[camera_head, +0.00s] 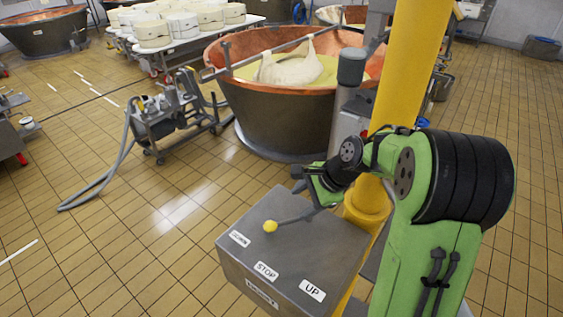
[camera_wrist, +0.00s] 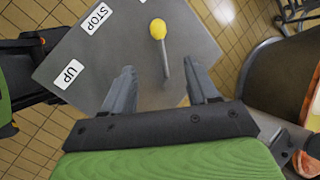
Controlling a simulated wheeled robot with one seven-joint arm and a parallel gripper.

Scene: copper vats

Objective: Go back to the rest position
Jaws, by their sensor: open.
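My green arm comes in at the right of the head view, in front of a yellow post. My gripper (camera_wrist: 163,88) shows in the wrist view with its two grey fingers spread apart and nothing between the tips. A grey control box (camera_head: 300,262) stands below it, with white labels reading STOP (camera_head: 266,271) and UP (camera_head: 312,290). A lever with a yellow knob (camera_head: 270,227) rises from its top; in the wrist view the knob (camera_wrist: 158,28) lies just beyond the fingertips, apart from them. In the head view my gripper is small and partly hidden by my arm.
A large copper vat (camera_head: 285,120) with a white mass hanging in yellow liquid stands behind the box. A yellow post (camera_head: 415,60) is close to my arm. A wheeled pump (camera_head: 178,115) with a hose stands left. Tiled floor (camera_head: 110,240) is clear at front left.

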